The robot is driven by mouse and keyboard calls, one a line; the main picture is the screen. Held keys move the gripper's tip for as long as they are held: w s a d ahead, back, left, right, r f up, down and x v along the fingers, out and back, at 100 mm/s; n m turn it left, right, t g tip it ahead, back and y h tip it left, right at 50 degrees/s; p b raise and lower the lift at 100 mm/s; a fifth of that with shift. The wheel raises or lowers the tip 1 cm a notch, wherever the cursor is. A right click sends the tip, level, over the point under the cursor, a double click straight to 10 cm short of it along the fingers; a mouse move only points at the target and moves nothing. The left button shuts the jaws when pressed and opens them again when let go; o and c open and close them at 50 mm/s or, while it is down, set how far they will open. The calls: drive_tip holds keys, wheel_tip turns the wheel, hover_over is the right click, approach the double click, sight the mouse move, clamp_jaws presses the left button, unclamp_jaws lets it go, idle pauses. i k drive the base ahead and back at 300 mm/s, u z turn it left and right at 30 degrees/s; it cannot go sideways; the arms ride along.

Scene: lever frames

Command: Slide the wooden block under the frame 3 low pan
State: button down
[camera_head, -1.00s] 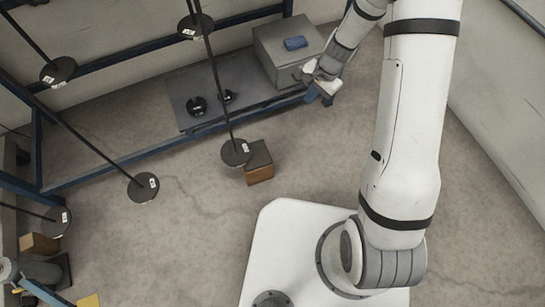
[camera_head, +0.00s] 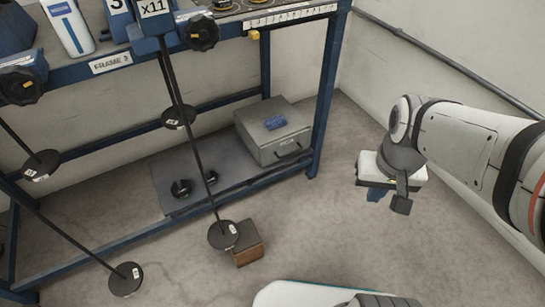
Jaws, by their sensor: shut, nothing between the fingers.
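The wooden block (camera_head: 246,243) is on the floor in front of the blue rack. A black round pan (camera_head: 223,235) on a long rod overlaps its left part in the picture. I cannot tell whether they touch or how far the block is under the pan. Another low pan (camera_head: 126,279) hangs further left at the front. The "FRAME 3" label (camera_head: 110,63) is on the rack's top rail, above these rods. My gripper (camera_head: 388,198) is at the right, shut and empty, well clear of the block and pans.
More pans hang at the left (camera_head: 41,165) and back (camera_head: 178,116). The floor between block and gripper is clear.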

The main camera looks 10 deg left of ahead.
sight(249, 248)
drive_tip(key=u, duration=0.05)
drive_tip(key=i, duration=0.35)
drive_tip(key=u, duration=1.2)
